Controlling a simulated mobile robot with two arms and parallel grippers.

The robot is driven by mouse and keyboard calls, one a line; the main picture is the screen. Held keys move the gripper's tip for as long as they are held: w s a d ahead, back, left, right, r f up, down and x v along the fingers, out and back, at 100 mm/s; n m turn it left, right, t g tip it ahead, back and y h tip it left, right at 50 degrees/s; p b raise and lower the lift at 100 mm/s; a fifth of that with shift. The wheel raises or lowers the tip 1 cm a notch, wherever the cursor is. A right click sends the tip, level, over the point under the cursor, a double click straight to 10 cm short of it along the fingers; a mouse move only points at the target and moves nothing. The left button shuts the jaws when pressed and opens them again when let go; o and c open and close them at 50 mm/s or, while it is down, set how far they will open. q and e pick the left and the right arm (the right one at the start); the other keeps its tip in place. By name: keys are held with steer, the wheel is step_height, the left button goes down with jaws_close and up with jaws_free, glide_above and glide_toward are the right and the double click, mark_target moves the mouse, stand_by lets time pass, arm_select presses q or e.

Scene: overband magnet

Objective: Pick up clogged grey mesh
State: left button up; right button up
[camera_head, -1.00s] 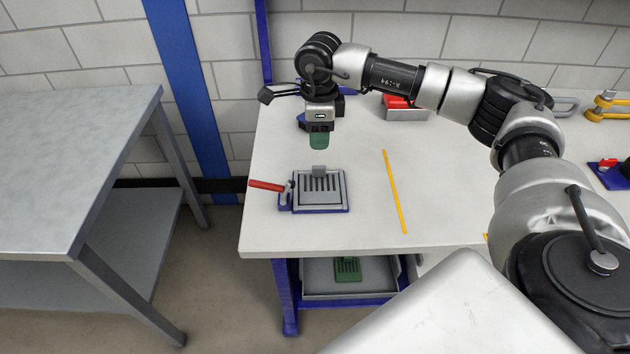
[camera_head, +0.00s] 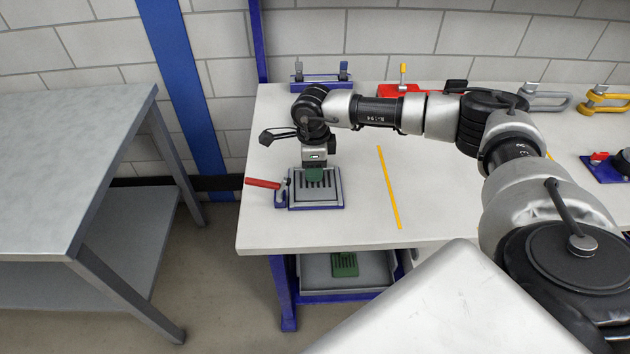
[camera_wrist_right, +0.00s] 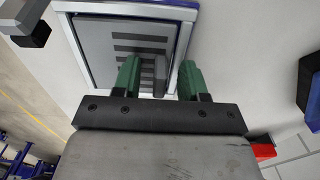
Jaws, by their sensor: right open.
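The grey mesh (camera_head: 328,196) is a slotted plate lying flat in a blue-edged holder (camera_head: 318,207) near the front left of the white table. In the right wrist view the mesh (camera_wrist_right: 98,52) shows dark slots and an upright grey tab (camera_wrist_right: 160,76). My right gripper (camera_head: 314,177) is low over the mesh, pointing down. Its green fingers are open, one on each side of the tab (camera_wrist_right: 160,78), with gaps visible. The arm and fingers hide part of the mesh in the head view. My left gripper is not in view.
A red-handled clamp (camera_head: 263,183) stands at the holder's left side. A green slotted mesh (camera_head: 344,264) lies in a grey tray (camera_head: 318,282) below the table. A yellow strip (camera_head: 388,186) marks the tabletop. A grey table (camera_head: 60,170) stands left across a gap.

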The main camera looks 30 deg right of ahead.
jaws_close()
steer(key=shift+r, duration=0.1)
